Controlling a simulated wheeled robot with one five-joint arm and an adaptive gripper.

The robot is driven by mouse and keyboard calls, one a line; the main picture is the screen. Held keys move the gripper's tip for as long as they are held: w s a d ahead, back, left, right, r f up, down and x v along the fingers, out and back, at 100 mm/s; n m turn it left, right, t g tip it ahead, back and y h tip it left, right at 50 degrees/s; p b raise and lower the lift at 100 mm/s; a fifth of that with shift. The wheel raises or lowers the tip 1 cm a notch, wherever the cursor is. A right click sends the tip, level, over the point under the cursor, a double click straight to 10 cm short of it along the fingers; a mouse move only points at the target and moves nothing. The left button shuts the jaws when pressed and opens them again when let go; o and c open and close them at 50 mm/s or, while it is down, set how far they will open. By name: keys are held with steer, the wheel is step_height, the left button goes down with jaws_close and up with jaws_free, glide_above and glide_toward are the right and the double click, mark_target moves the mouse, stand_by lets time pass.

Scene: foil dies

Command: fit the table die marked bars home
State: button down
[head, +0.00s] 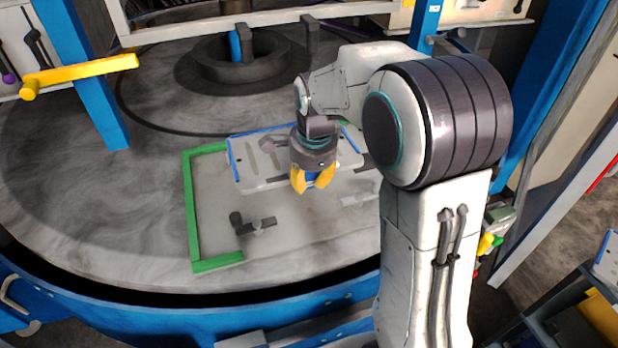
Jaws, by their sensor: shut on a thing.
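My gripper (313,183) has yellow fingertips and points down over the front edge of a pale plate (245,181) with blue edge strips and dark slots. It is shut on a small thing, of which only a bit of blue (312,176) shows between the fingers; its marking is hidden. A dark die-like piece (255,226) lies on the round grey table (290,250), left of and in front of the gripper. A pale grey piece (360,198) lies to the right of the gripper, partly behind my arm. I cannot read a bars mark on any piece.
A green border strip (191,215) lies left of the work area. A dark round hub (242,62) stands behind the plate. Blue posts (95,80) and a yellow handle (85,74) are at the back left. The table front is mostly clear.

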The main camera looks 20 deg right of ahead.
steer(key=shift+w+b, duration=0.1)
steer(key=shift+b, duration=0.4)
steer(key=b, duration=0.5)
glide_above(308, 214)
steer(key=shift+f, duration=2.8)
steer(key=shift+f+t+b, duration=0.3)
steer(key=shift+f+b, duration=1.25)
steer(key=shift+f, duration=0.05)
steer(key=c, duration=0.9)
jaws_free()
steer(key=shift+s, duration=0.2)
steer(key=shift+s+f, duration=0.15)
steer(key=shift+f, duration=0.05)
steer(key=v, duration=1.2)
steer(key=shift+r, duration=0.2)
steer(key=shift+w, duration=0.2)
